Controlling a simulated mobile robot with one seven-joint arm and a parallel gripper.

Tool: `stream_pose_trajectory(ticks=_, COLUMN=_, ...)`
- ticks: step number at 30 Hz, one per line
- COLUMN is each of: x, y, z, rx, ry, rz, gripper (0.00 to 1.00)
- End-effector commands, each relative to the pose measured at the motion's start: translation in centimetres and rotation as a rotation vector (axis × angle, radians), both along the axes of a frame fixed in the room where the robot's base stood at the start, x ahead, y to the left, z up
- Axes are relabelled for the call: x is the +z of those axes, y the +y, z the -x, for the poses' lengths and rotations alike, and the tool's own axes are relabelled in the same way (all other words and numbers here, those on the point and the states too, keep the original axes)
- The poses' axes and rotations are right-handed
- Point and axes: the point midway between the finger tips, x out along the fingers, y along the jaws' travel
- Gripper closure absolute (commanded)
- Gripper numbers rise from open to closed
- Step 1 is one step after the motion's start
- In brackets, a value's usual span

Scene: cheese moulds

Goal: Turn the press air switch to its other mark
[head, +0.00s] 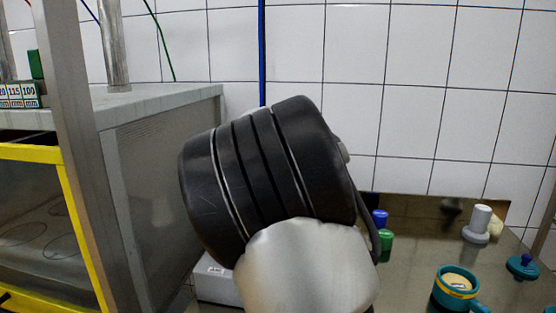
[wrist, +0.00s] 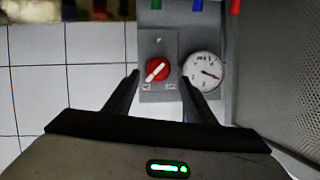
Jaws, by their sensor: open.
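The press air switch is a red round knob (wrist: 157,70) with a white bar, set on a grey plate (wrist: 158,95) in the wrist view. The white bar slants from lower left to upper right. Small marks sit at the plate's lower left and lower right, too small to read. My gripper (wrist: 160,80) is open, one finger to the left of the knob and one to the right, near the gauge. Whether either finger touches the knob I cannot tell. In the head view my own arm fills the middle, and the switch does not show.
A round white pressure gauge (wrist: 205,68) sits just right of the switch. Blue, green and red fittings (wrist: 196,5) are above. A perforated grey panel (wrist: 280,70) is at right. In the head view, a teal mug (head: 440,294) and a teal lid (head: 522,268) stand at lower right.

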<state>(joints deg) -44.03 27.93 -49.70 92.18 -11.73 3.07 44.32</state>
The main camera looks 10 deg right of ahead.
Motion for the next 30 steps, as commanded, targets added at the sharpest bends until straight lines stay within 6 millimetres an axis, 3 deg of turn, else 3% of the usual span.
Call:
stream_pose_trajectory(ticks=6, x=-1.5, y=-1.1, z=-3.9, rx=-0.003, ry=0.001, rz=0.002, gripper=0.50)
stream_pose_trajectory(ticks=12, x=-2.6, y=-1.4, z=-6.3, rx=-0.001, ry=0.001, rz=0.002, gripper=0.50)
stream_pose_trajectory(ticks=25, x=-3.0, y=-1.5, z=-7.1, rx=0.000, ry=0.000, rz=0.000, gripper=0.50)
stream_pose_trajectory(ticks=30, x=-3.0, y=-1.5, z=-7.1, rx=0.000, ry=0.000, rz=0.000, gripper=0.78)
